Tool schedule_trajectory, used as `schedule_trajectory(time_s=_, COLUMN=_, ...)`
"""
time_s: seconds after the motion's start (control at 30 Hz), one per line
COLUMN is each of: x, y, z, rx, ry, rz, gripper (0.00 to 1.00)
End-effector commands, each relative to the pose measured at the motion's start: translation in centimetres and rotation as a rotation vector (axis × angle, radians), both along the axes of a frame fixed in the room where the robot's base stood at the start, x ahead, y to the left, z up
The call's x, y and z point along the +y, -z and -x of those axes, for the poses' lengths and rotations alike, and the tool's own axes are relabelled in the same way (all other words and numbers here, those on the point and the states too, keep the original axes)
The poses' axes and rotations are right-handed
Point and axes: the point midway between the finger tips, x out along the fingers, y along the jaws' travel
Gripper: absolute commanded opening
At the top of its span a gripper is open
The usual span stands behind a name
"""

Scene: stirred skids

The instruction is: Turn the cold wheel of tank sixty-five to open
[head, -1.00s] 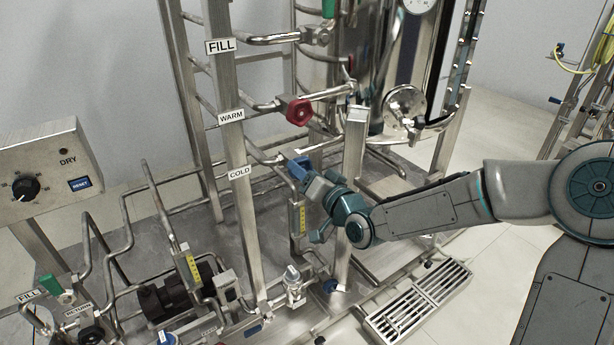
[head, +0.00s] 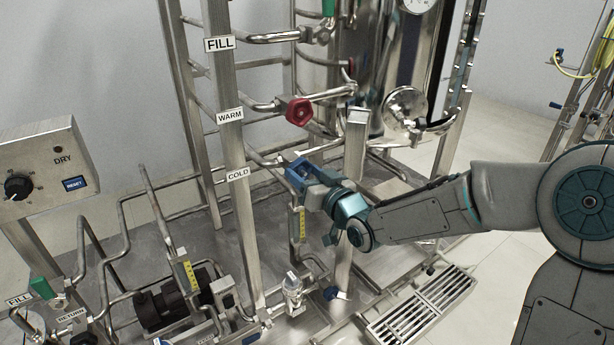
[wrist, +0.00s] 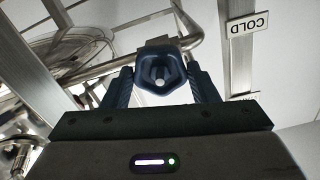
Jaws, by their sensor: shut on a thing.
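The blue cold wheel (head: 297,170) sits on the pipe to the right of the COLD label (head: 238,174). In the wrist view the wheel (wrist: 161,64) is a rounded, lobed blue knob with a pale hub, with a finger on each side. My gripper (head: 303,174) is shut on the wheel. It also shows in the wrist view (wrist: 160,88). Part of the wheel is hidden behind the fingers in the head view. The tank number is not readable.
A red wheel (head: 299,111) is on the WARM pipe just above. A steel post (head: 354,145) stands right of my gripper. A yellow-marked tube (head: 302,224) hangs below the wheel. A slotted drain grate (head: 424,305) lies at lower right.

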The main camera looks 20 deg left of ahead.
Motion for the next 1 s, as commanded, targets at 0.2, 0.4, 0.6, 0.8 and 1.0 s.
schedule_trajectory(time_s=0.2, x=0.1, y=0.1, z=0.1, rx=0.003, ry=-0.004, rz=0.003, gripper=0.31)
schedule_trajectory(time_s=0.4, x=0.1, y=0.1, z=0.1, rx=0.002, ry=-0.003, rz=0.001, gripper=0.75)
schedule_trajectory(time_s=0.6, x=-0.1, y=0.0, z=0.0, rx=0.001, ry=0.000, rz=0.000, gripper=0.75)
schedule_trajectory(time_s=0.8, x=-1.1, y=-0.1, z=0.8, rx=0.002, ry=0.002, rz=0.002, gripper=0.75)
schedule_trajectory(time_s=1.0, x=-4.0, y=-0.3, z=3.3, rx=0.002, ry=0.003, rz=0.004, gripper=0.75)
